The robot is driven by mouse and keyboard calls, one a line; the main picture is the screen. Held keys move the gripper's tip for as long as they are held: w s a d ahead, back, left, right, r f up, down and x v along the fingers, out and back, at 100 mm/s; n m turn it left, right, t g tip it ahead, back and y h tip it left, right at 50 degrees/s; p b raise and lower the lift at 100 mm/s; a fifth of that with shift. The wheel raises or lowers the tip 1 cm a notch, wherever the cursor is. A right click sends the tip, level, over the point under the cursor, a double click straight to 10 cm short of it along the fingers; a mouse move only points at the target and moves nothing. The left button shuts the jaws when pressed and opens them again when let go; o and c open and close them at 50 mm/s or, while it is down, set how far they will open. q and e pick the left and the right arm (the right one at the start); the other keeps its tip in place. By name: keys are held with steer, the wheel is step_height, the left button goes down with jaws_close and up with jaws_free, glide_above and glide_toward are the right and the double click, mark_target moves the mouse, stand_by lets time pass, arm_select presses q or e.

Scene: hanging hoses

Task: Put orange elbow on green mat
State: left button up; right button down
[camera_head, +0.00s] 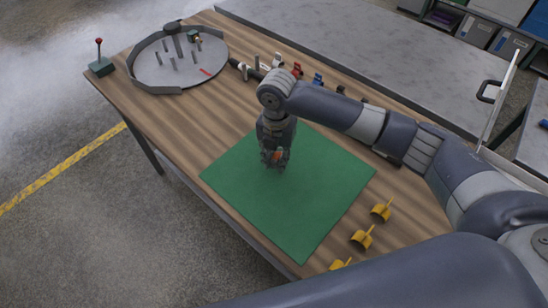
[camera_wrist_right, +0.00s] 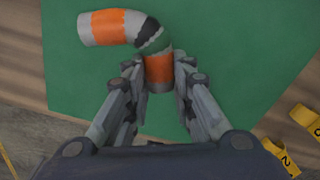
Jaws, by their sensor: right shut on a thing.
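The green mat (camera_head: 310,195) lies on the wooden table, and it fills most of the right wrist view (camera_wrist_right: 235,50). The orange elbow (camera_wrist_right: 105,26) is a bent grey tube with orange bands and a dark section at its bend. My right gripper (camera_wrist_right: 158,75) is shut on one end of it; the other end points left in the wrist view. In the head view my right gripper (camera_head: 275,160) points down over the mat's upper left part and hides most of the elbow. I cannot tell whether the elbow touches the mat. My left gripper is not in view.
Several yellow numbered holders (camera_head: 362,238) stand along the table's right front edge. A round grey tray (camera_head: 180,72) with upright pegs is at the far left, near a red-knobbed lever box (camera_head: 101,66). Small coloured fittings (camera_head: 297,70) line the back edge. The mat's front half is clear.

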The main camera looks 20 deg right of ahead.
mark_target(274, 155)
steer(key=shift+w+f, duration=0.15)
steer(key=shift+w, duration=0.9)
step_height(274, 155, down, 3)
steer(key=shift+s+r+p, duration=0.1)
steer(key=shift+p, duration=0.45)
steer(key=shift+f, duration=0.3)
steer(key=shift+f, duration=0.2)
steer(key=c, duration=1.4)
jaws_free()
steer(key=shift+o, duration=0.2)
steer(key=shift+r, duration=0.1)
